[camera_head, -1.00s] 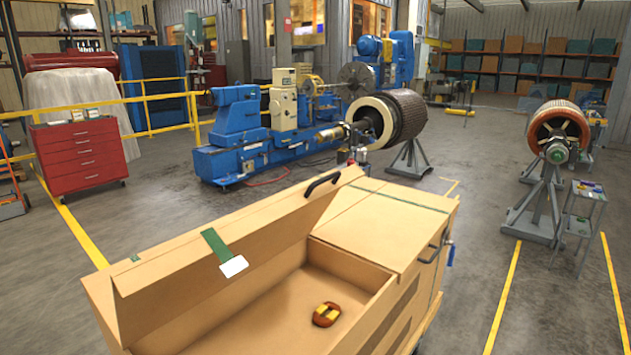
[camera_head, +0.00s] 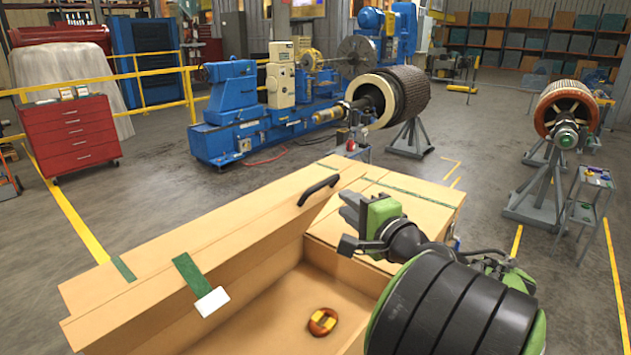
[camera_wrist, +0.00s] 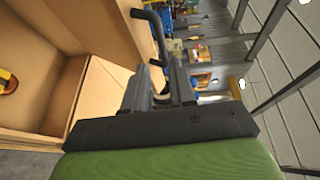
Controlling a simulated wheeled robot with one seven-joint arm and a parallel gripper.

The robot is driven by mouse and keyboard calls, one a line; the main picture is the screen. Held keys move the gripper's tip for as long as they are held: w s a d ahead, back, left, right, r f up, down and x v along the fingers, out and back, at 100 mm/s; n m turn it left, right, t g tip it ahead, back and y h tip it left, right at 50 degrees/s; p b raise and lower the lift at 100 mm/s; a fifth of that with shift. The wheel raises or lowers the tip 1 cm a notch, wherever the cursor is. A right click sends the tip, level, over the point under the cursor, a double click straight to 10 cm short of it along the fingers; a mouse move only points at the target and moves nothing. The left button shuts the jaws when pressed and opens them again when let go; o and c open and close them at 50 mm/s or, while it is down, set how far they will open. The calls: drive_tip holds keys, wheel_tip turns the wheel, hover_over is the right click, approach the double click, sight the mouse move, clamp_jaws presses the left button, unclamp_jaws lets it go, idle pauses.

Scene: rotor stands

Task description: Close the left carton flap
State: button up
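The left carton flap (camera_head: 170,250) stands raised and tilted along the left side of the open carton. It bears a black handle (camera_head: 318,190) near its far end, green tape and a white label. My gripper (camera_head: 350,208) is in front of the carton's far part, just right of the handle and seemingly apart from it. In the wrist view the handle (camera_wrist: 150,35) shows just beyond the fingertips (camera_wrist: 158,68). The fingers are parted, with a gap between them and nothing clearly held.
A brown ring-shaped part with yellow bands (camera_head: 322,322) lies inside the carton. The carton's far section (camera_head: 410,190) is covered, with green strapping. A blue lathe (camera_head: 235,130), a red drawer cabinet (camera_head: 70,138) and a rotor on a stand (camera_head: 565,115) stand beyond. The floor between is clear.

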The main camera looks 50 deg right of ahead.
sight(323, 184)
drive_tip(key=p+x, duration=0.3)
drive_tip(key=x, duration=0.8)
drive_tip(key=shift+d+r, duration=0.1)
clamp_jaws()
